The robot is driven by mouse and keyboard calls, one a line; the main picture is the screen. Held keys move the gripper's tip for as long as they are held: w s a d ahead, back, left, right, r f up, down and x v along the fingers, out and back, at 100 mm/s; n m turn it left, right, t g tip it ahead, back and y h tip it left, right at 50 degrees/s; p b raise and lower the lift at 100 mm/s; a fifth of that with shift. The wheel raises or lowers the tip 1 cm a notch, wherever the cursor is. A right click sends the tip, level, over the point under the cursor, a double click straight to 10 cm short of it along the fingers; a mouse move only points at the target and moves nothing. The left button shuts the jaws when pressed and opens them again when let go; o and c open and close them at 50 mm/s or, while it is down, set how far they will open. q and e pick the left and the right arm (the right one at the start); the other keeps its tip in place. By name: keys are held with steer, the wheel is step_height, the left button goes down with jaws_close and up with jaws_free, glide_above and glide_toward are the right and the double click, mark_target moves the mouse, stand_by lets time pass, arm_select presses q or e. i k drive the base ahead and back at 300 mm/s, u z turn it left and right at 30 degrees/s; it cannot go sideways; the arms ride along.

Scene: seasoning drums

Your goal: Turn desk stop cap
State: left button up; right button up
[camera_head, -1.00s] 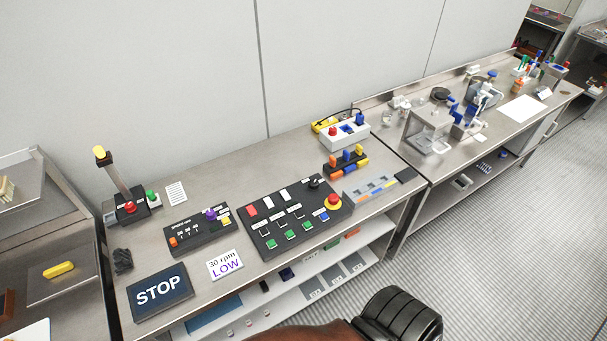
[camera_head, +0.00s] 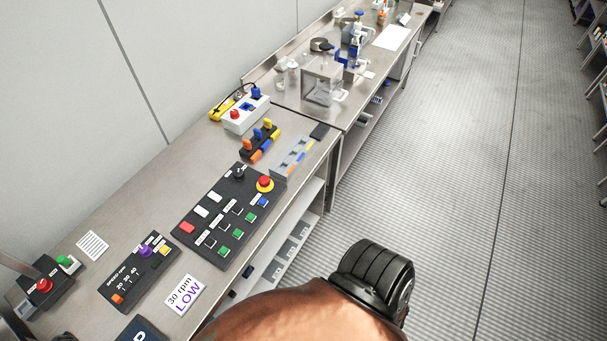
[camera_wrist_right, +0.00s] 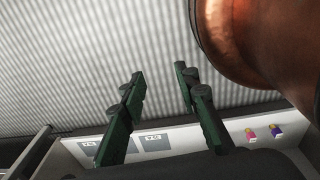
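A red round cap on a yellow collar (camera_head: 264,182) sits at the far right corner of the black control panel (camera_head: 212,225). Another red cap (camera_head: 44,286) sits on a small dark box at the lower left of the head view, beside a green one. I cannot tell from a label which is the stop cap. My right gripper (camera_wrist_right: 159,71) shows two green-black fingers standing apart in the right wrist view, with nothing between them. It points over the ribbed floor beside the shelf, away from the caps. My left gripper is out of view.
A speed box with a purple knob (camera_head: 145,251) and a "30 rpm LOW" card (camera_head: 182,296) lie on the desk. A white box with a red button (camera_head: 246,110) stands at the back. The floor (camera_head: 450,200) right of the desk is clear.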

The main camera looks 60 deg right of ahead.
mark_target(264, 181)
steer(key=z, duration=2)
